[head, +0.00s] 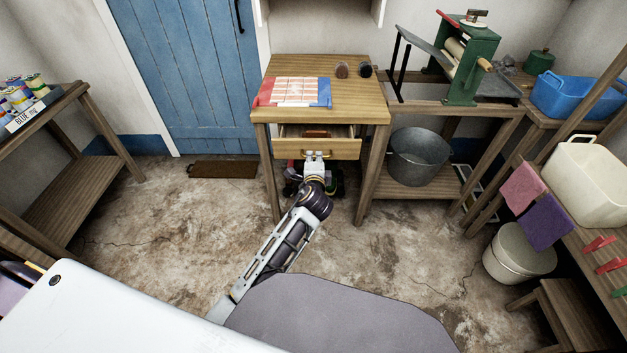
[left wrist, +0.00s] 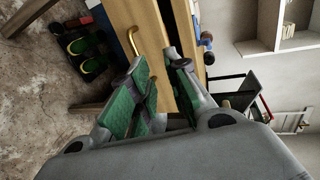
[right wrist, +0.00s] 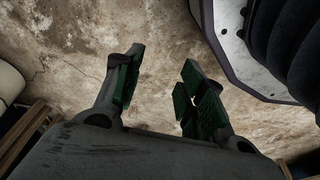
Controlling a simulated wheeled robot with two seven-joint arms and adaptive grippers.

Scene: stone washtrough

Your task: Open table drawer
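The wooden table (head: 345,97) stands against the back wall, and its drawer (head: 291,149) is partly pulled out, with a reddish-brown item (head: 316,133) inside. My left gripper (head: 317,155) is at the drawer front, by the brass handle. In the left wrist view the gripper (left wrist: 160,63) has a gap between its green-padded fingers. One finger overlaps the middle of the brass handle (left wrist: 132,40); whether it is hooked behind the bar I cannot tell. My right gripper (right wrist: 163,60) is open and empty above the floor; it does not show in the head view.
A checkered cloth (head: 294,92) and two small dark objects lie on the tabletop. A bench with a green mangle (head: 474,65) and a metal bucket (head: 420,158) stands at right. A blue door (head: 190,70) and doormat (head: 222,170) are at left.

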